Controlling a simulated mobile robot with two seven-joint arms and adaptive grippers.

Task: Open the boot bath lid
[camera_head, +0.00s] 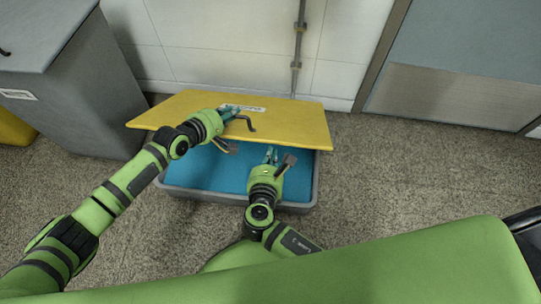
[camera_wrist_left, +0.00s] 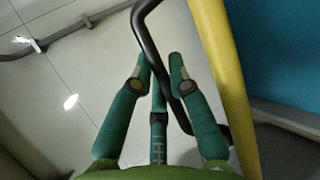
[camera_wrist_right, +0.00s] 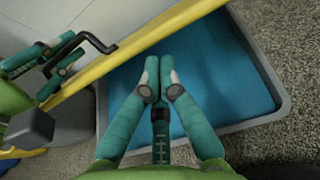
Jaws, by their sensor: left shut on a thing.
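The boot bath is a grey tray (camera_head: 180,190) on the floor with a blue inside (camera_head: 205,168). Its yellow lid (camera_head: 290,118) is raised and tilted, with the blue inside showing below it in the head view. A dark bent handle (camera_head: 248,124) is on the lid. My left gripper (camera_head: 232,113) is shut on this handle; in the left wrist view the handle (camera_wrist_left: 146,42) passes between the fingers. My right gripper (camera_head: 271,155) is over the blue inside, below the lid's near edge. Its fingertips (camera_wrist_right: 159,74) are close together with nothing visible between them.
A grey cabinet (camera_head: 75,80) stands at the left, with a yellow thing (camera_head: 14,128) beside it. A tiled wall (camera_head: 220,45) with a vertical pipe (camera_head: 297,50) is behind the bath. A door (camera_head: 450,70) is at the back right. The floor (camera_head: 400,165) at the right is clear.

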